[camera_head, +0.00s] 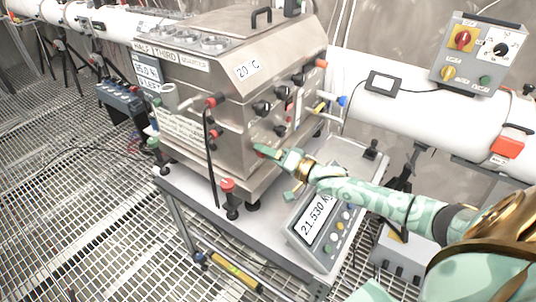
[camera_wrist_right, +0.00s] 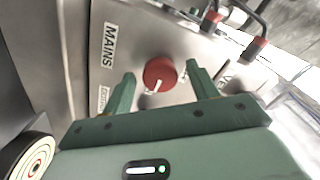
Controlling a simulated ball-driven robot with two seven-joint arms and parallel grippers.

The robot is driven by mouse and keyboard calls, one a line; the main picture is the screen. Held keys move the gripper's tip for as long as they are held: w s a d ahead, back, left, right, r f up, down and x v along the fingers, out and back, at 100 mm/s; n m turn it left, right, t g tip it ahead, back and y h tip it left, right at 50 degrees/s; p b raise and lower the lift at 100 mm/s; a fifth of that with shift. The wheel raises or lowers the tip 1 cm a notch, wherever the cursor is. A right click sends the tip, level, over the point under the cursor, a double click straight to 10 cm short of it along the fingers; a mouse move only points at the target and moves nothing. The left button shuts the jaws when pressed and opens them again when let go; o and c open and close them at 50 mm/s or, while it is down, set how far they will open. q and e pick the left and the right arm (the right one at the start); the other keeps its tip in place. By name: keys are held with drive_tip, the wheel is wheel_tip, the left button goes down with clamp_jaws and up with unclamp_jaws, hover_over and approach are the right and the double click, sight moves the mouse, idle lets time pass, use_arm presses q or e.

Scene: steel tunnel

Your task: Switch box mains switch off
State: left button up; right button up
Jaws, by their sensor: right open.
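A red round knob (camera_wrist_right: 159,72) with a white pointer line sits on a steel panel beside a MAINS label (camera_wrist_right: 109,45) in the right wrist view. The pointer is toward the lower part of that picture. My right gripper (camera_wrist_right: 160,73) is open, with one green finger on each side of the knob; contact cannot be told. In the head view my right gripper (camera_head: 268,152) is at the front of the large steel box (camera_head: 200,75), where it hides the knob. A grey box (camera_head: 478,55) with a red switch on yellow hangs at the upper right. My left gripper is not in view.
The steel box stands on a white table with a scale display (camera_head: 318,218) at its front right. Red plugs with black cables (camera_wrist_right: 209,22) are close to the knob. A white pipe (camera_head: 400,112) runs behind. Grating floor is open at the left.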

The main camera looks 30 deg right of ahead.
drive_tip(key=c, duration=1)
drive_tip(key=shift+n, duration=0.4)
drive_tip(key=n+p, duration=0.3)
drive_tip(key=n, duration=1.4)
drive_tip(key=shift+f, duration=0.1)
